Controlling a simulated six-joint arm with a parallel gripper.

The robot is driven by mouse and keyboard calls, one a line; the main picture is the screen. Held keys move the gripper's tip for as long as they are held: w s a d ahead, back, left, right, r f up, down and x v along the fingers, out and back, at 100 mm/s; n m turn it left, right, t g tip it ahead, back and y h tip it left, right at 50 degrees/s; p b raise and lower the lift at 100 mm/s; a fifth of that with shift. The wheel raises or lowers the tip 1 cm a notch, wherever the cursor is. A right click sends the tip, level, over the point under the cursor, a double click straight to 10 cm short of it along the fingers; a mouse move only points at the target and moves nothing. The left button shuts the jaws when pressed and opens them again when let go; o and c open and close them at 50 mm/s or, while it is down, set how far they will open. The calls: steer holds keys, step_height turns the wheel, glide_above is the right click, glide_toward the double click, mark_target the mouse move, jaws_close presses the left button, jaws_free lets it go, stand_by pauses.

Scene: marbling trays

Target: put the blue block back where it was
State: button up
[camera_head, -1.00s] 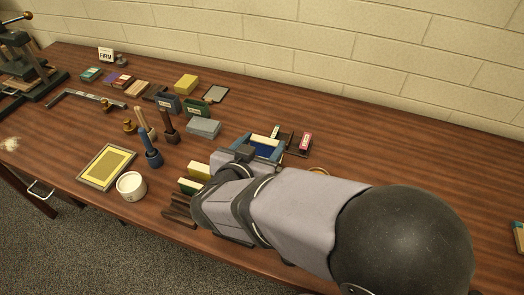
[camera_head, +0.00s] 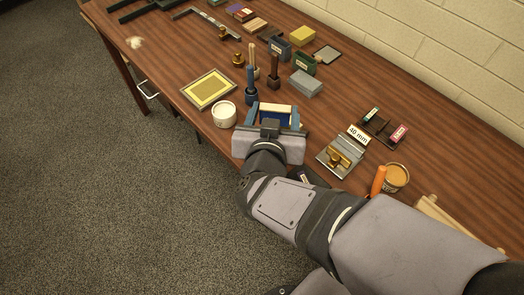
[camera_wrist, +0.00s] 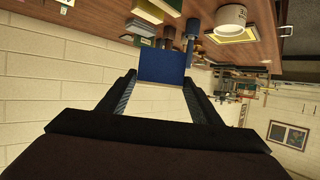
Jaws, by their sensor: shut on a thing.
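The blue block (camera_head: 275,118) is between the fingers of my gripper (camera_head: 275,116) in the head view, with a pale strip along its top. In the wrist view the blue block (camera_wrist: 161,67) shows as a flat blue face between the two fingertips of my gripper (camera_wrist: 161,82). My gripper is shut on it. It is near the front edge of the table, just right of the white tub (camera_head: 224,114). The gripper body hides the block's lower part, so I cannot tell whether it touches the table.
Blue-handled and brown tools (camera_head: 273,74) stand behind the gripper. A grey box (camera_head: 305,84) is farther back. A metal piece labelled 40 mm (camera_head: 358,134) and an open tin (camera_head: 397,177) are to the right.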

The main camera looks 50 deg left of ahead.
mark_target(261, 116)
steer(key=shift+s+a+f+n+g+y, duration=0.3)
steer(key=shift+s+a+f, duration=0.15)
steer(key=shift+s, duration=0.2)
steer(key=shift+s+a+f+n+g+y, duration=0.2)
steer(key=shift+s+a+f+n, duration=0.15)
steer(key=shift+s, duration=0.25)
steer(key=shift+w+f+b, duration=0.1)
steer(key=shift+f+b, duration=0.55)
steer(key=shift+f, duration=4.3)
steer(key=shift+f, duration=0.15)
steer(key=o, duration=1.1)
steer(key=shift+c, duration=0.2)
